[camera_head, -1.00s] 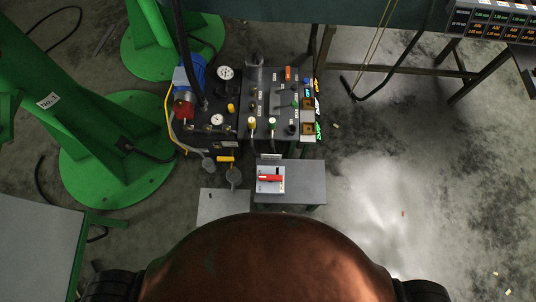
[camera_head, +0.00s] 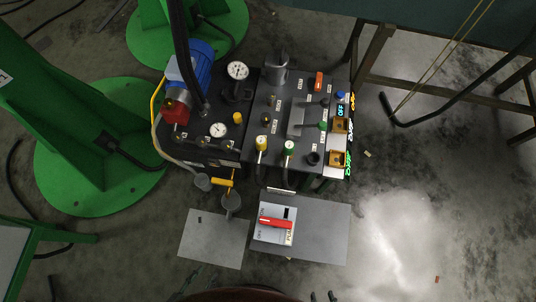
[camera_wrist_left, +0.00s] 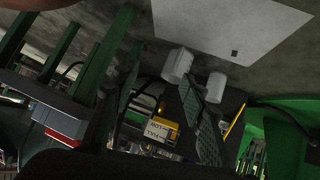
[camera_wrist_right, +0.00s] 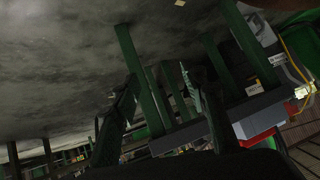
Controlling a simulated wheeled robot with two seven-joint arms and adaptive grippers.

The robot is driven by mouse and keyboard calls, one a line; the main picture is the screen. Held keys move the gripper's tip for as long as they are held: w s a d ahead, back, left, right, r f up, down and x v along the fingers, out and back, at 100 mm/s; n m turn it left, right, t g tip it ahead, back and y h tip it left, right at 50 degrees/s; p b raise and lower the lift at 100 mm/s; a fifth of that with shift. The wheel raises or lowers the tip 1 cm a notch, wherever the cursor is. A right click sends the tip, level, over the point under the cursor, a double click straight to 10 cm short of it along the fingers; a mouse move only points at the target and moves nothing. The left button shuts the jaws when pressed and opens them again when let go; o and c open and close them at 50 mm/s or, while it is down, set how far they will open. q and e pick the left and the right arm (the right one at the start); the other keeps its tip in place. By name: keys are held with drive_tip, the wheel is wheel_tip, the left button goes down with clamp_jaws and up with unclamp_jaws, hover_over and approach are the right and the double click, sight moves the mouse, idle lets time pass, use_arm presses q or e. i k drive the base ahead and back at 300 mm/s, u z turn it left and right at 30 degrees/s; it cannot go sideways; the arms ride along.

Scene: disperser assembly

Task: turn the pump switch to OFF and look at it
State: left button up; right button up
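The pump switch is a light grey box (camera_head: 264,211) with a red lever (camera_head: 277,223), on a small grey table in the head view. The lever lies crosswise over the box; small lettering is too blurred to tell its setting surely. The box also shows in the left wrist view (camera_wrist_left: 72,121) and the right wrist view (camera_wrist_right: 260,113), with red on it. My left gripper (camera_wrist_left: 160,95) is open and empty, apart from the switch. My right gripper (camera_wrist_right: 158,85) is open and empty, its fingers apart. Only dark tips show at the head view's bottom edge.
The small table (camera_head: 325,230) has bare room right of the switch. A grey plate (camera_head: 212,240) lies left of it. Behind stands the black pump panel (camera_head: 310,105) with gauges, valves and a blue motor (camera_head: 195,65). Green stands (camera_head: 95,150) are at the left.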

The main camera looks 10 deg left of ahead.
sight(276, 222)
drive_tip(key=u, duration=0.4)
drive_tip(key=k, duration=1.1)
drive_tip(key=u, duration=0.85)
drive_tip(key=i, duration=0.4)
drive_tip(key=z, duration=0.2)
